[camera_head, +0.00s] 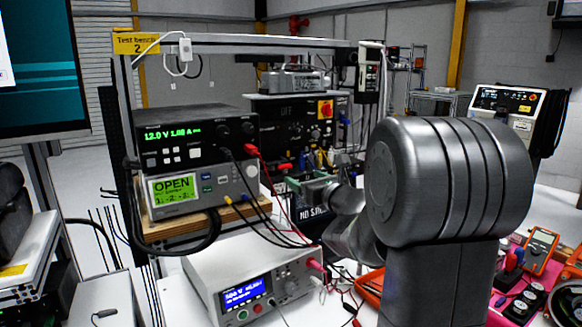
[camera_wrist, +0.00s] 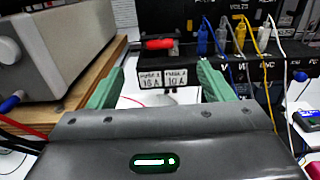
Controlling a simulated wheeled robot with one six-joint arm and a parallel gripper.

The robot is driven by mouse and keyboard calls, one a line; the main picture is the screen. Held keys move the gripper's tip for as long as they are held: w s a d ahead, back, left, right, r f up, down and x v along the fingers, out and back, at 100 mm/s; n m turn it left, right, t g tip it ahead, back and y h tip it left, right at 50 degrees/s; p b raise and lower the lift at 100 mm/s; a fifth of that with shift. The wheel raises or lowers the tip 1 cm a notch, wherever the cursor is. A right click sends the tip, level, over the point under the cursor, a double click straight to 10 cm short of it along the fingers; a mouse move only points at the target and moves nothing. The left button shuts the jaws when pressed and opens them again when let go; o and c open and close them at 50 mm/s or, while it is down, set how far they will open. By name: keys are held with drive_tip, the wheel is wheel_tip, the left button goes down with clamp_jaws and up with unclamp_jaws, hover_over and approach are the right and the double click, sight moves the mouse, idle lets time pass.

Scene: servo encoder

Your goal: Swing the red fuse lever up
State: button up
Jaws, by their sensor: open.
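The red fuse lever (camera_wrist: 160,43) lies roughly level on the front of a dark panel in the wrist view. In the head view a green finger (camera_head: 318,188) shows in front of the panel, partly hidden by my arm.
Several coloured plugs (camera_wrist: 222,38) with cables hang right of the lever. A wooden shelf (camera_wrist: 85,82) with a grey instrument is close on the left. In the head view, stacked meters (camera_head: 190,160) and a white supply (camera_head: 250,280) stand left of my arm, with loose leads between.

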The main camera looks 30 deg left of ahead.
sight(286, 167)
drive_tip(key=p+x, duration=0.2)
drive_tip(key=x, duration=0.7)
drive_tip(key=shift+w+a+p, duration=0.15)
drive_tip(key=shift+a+p, duration=0.05)
drive_tip(key=shift+p, duration=0.2)
drive_tip(key=c, duration=1.4)
